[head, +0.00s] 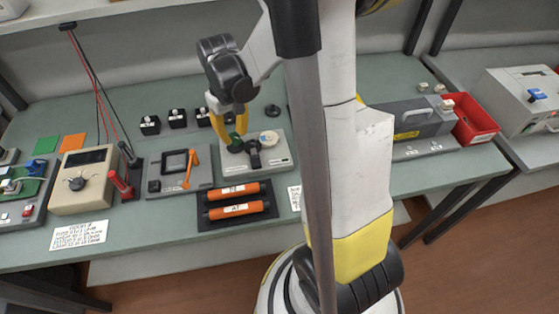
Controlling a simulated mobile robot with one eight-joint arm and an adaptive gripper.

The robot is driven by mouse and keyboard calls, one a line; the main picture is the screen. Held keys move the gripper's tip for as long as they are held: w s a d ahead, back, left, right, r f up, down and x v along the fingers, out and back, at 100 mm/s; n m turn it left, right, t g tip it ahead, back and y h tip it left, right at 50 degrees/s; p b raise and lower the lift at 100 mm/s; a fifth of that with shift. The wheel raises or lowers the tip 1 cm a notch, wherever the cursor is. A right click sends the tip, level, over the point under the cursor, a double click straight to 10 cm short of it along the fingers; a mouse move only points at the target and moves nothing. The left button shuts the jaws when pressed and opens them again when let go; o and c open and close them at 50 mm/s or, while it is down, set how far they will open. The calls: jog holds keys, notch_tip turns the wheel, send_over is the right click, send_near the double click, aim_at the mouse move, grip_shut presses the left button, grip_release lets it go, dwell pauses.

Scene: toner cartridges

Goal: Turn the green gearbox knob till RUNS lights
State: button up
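The gearbox (280,165) is a light grey, low box on the green table, left of my arm in the head view. It has a small green knob (236,140) on its left part, a black lever-like part (254,156) in the middle and a pale round piece (270,138) at the right. My gripper (238,130) points down at the green knob, its yellow fingers right above or around it. The fingers partly hide the knob, and I cannot tell whether they touch it. No RUNS light can be made out at this size.
Two orange toner cartridges (236,210) lie in a black tray in front of the gearbox. A grey device with an orange lever (190,165) stands close on the left. Black knobbed blocks (177,118) stand behind. A red bin (470,122) is at right.

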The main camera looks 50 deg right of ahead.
jog(key=m, duration=1)
jog(key=shift+m+b, duration=0.3)
jog(key=shift+m, duration=0.1)
jog(key=m, duration=0.9)
jog(key=shift+m, duration=0.4)
jog(key=o, duration=1)
